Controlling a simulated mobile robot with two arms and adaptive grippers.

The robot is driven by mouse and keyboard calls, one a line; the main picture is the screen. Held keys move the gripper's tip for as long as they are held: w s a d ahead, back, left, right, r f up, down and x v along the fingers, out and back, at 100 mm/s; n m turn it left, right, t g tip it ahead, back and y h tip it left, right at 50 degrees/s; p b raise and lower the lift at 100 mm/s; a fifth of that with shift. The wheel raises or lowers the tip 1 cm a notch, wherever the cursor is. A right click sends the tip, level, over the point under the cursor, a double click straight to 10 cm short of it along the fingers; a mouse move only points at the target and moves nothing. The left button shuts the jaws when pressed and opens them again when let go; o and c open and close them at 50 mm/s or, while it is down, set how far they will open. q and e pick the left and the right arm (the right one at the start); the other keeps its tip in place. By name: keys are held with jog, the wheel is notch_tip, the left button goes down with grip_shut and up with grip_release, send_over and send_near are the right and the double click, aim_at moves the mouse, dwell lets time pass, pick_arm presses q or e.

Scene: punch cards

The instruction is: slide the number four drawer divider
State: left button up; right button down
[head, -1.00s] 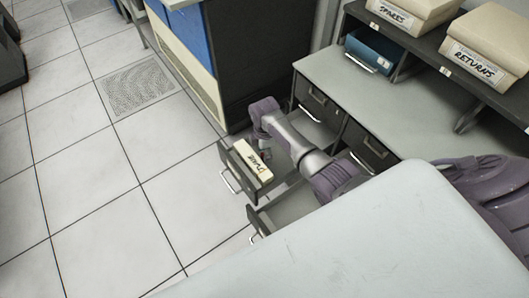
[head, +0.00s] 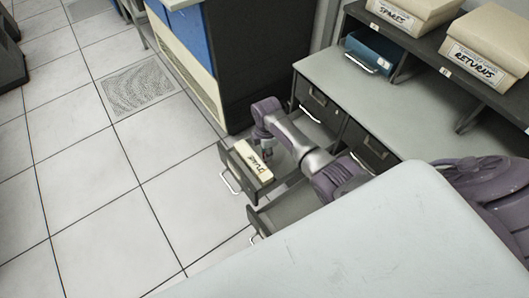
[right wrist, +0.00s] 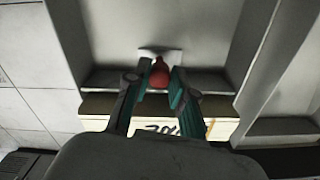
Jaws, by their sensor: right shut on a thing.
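An open drawer (head: 274,188) sticks out from the dark desk and holds a cream block of cards (head: 251,162) with handwriting at its front. My right gripper (head: 267,152) reaches down into this drawer just behind the cards. In the right wrist view the right gripper (right wrist: 159,84) has its fingers on both sides of a red knob (right wrist: 159,73) and is shut on it. The knob stands at a dark bar across the drawer, which looks like the divider (right wrist: 213,84). The cards (right wrist: 205,129) are partly hidden by the wrist. No drawer number is readable. My left gripper is not in view.
A second open drawer (head: 291,208) is beside the first, nearer, and looks empty. Two drawers (head: 318,98) under the grey desktop (head: 400,105) have handles. Boxes marked SPARES (head: 400,14) and RETURNS (head: 480,55) stand on the shelf. Tiled floor (head: 100,210) at left is clear.

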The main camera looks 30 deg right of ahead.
jog(key=d, duration=0.3)
jog(key=w+d+b, duration=0.1)
jog(key=d, duration=0.2)
jog(key=d+b, duration=0.1)
jog(key=d, duration=0.3)
jog(key=shift+w+d+f, duration=0.1)
jog(key=shift+w, duration=0.1)
jog(key=shift+d, duration=0.3)
jog(key=c, duration=1)
grip_release()
notch_tip(320, 180, up, 12)
jog(key=shift+r, duration=0.1)
